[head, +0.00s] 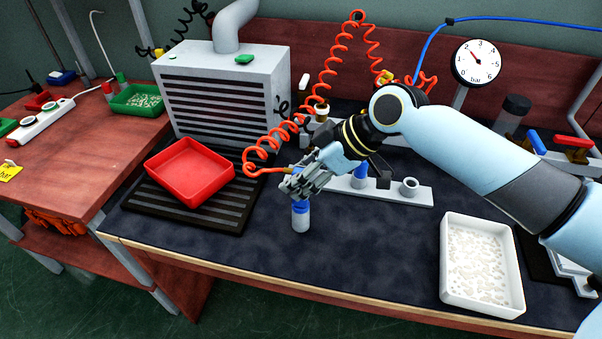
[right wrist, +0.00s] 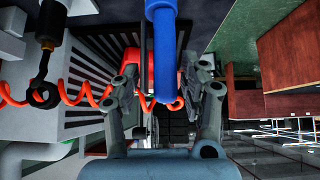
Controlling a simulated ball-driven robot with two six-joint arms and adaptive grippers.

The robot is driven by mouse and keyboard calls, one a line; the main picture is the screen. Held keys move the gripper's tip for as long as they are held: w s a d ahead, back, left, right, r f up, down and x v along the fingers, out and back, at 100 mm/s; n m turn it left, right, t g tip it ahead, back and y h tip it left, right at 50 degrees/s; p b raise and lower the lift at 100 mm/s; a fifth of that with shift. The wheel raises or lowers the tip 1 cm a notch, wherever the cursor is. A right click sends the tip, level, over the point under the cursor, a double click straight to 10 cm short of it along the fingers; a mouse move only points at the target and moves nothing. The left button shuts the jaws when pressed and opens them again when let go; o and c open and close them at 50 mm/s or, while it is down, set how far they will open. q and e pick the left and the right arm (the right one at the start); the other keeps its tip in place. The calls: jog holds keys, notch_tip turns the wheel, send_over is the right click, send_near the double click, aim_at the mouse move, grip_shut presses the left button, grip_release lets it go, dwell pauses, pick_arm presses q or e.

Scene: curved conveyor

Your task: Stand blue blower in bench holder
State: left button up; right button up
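My right gripper (head: 298,188) is shut on the blue blower (head: 300,207). The blower hangs upright below the fingers, with a pale grey lower part, over the dark bench mat. In the right wrist view the blue body (right wrist: 165,55) lies between the two fingers (right wrist: 165,90). An orange coiled hose (head: 262,155) runs to its top end. The bench holder (head: 423,197) is a pale plate behind and right of the blower. It has an open round cup (head: 410,186) at its right end and a blue piece (head: 361,169) in another cup. My arm hides part of it. My left gripper is out of view.
A red tray (head: 190,171) lies on the slatted area at left, before the grey vent box (head: 222,95). A white tray of pale bits (head: 447,262) stands at front right. A gauge (head: 476,63) stands behind. The mat's front middle is clear.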

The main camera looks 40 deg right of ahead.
jog(key=shift+o, duration=1)
jog(key=shift+s+d+r, duration=0.1)
jog(key=shift+d, duration=0.05)
jog(key=v, duration=1.1)
jog(key=shift+s+r, duration=0.2)
jog(key=shift+r, duration=0.1)
